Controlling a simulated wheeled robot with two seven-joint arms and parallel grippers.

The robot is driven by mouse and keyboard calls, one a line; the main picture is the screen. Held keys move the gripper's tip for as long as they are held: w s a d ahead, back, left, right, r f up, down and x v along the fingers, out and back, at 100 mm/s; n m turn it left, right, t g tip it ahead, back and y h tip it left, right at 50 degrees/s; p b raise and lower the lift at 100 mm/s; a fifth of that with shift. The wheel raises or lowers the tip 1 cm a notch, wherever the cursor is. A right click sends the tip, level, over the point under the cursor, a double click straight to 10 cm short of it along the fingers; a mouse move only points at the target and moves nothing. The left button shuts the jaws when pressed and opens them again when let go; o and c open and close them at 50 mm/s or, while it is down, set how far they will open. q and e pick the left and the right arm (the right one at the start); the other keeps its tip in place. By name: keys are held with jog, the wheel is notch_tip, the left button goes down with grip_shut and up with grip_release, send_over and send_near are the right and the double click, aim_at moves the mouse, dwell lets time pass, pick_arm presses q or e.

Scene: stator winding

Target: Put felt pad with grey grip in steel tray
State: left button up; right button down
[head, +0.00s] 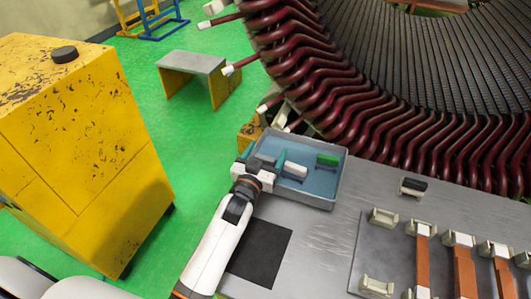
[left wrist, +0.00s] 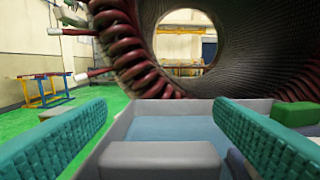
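The steel tray (head: 325,198) has grey walls and a blue-grey floor and stands at the table's far left corner. My left gripper (head: 265,163) is over the tray's left end, with its teal fingers apart. A grey block (head: 264,158), apparently the grey grip of the felt pad, lies between them. In the left wrist view the block (left wrist: 160,158) shows a narrow gap to each finger, with the tray floor (left wrist: 170,128) beyond it. Its underside is hidden, so I cannot tell whether it touches the floor. My right gripper is out of view.
A white-gripped pad (head: 294,169) and a green-gripped pad (head: 327,159) lie in the tray. A black-gripped pad (head: 413,186) is on the table. A dark square mat (head: 259,252) lies in front; a fixture with copper-coloured bars (head: 465,272) is at right. The stator (head: 400,100) rises behind.

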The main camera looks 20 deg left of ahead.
pick_arm(q)
jog(key=shift+s+f, duration=0.15)
jog(key=shift+f, duration=0.5)
jog(key=shift+r, duration=0.25)
jog(key=shift+r+p, duration=0.5)
jog(key=s+b, duration=0.2)
jog(key=s, duration=0.9)
jog(key=shift+a, duration=0.15)
jog(key=shift+s+r, duration=0.15)
jog(key=shift+s, duration=0.25)
